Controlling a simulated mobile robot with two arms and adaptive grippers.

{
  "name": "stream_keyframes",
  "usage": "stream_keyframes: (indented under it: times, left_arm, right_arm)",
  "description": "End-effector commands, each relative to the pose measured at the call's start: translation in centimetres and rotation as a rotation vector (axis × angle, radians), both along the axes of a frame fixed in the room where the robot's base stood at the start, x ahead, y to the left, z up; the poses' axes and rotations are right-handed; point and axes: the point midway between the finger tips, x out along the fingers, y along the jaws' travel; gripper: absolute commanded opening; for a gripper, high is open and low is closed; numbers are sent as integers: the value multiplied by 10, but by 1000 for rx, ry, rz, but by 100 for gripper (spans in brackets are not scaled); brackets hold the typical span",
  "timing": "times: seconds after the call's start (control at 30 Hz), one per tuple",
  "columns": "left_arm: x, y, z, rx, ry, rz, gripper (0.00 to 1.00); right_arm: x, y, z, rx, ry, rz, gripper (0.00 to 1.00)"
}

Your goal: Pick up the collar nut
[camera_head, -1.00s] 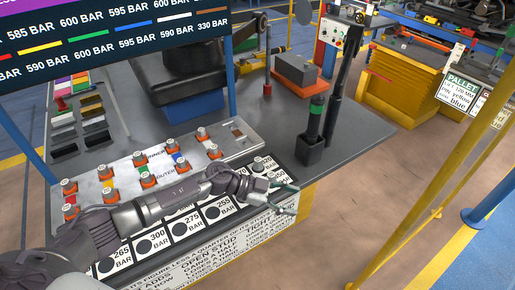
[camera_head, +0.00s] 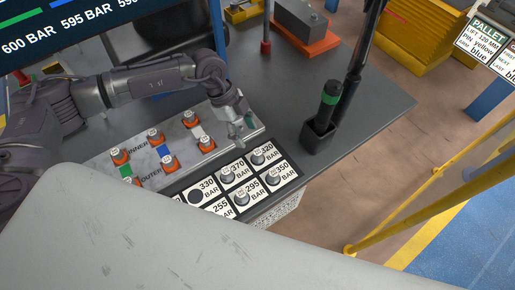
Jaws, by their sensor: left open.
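Several small grey collar nuts stand on the labelled rack (camera_head: 190,209). One nut (camera_head: 257,158) is at the 320 BAR label, one (camera_head: 227,174) at 370, one (camera_head: 241,197) at 295 and one (camera_head: 272,179) at 350. The 330 spot (camera_head: 195,197) is an empty black circle. Which nut the task means cannot be told. My left gripper (camera_head: 240,130) points down, open and empty, over the right end of the stud panel, just behind the 320 and 370 nuts. It appears apart from them. My right gripper is not in view.
The stud panel (camera_head: 90,172) carries several orange-based studs in two rows. A black holder (camera_head: 317,137) with a green-banded tool (camera_head: 328,100) stands right of the rack. A dark post rises behind it. The bench top (camera_head: 375,105) to the right is clear.

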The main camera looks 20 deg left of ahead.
Motion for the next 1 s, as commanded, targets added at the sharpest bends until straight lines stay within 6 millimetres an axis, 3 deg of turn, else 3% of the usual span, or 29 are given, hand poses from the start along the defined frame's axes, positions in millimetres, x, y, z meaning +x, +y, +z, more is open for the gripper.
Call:
stream_keyframes:
  times: [0.17,0.5,0.7,1.0]
  left_arm:
    - [-2,-13,-29,-1,1,0,59]
    - [-5,-27,-55,-2,0,-2,59]
    - [-6,-39,-82,-3,0,0,59]
    - [-6,-41,-89,-2,-2,-1,59]
  right_arm:
    - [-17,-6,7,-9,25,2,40]
    - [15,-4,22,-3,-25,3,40]
    - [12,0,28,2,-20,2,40]
    - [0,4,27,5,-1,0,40]
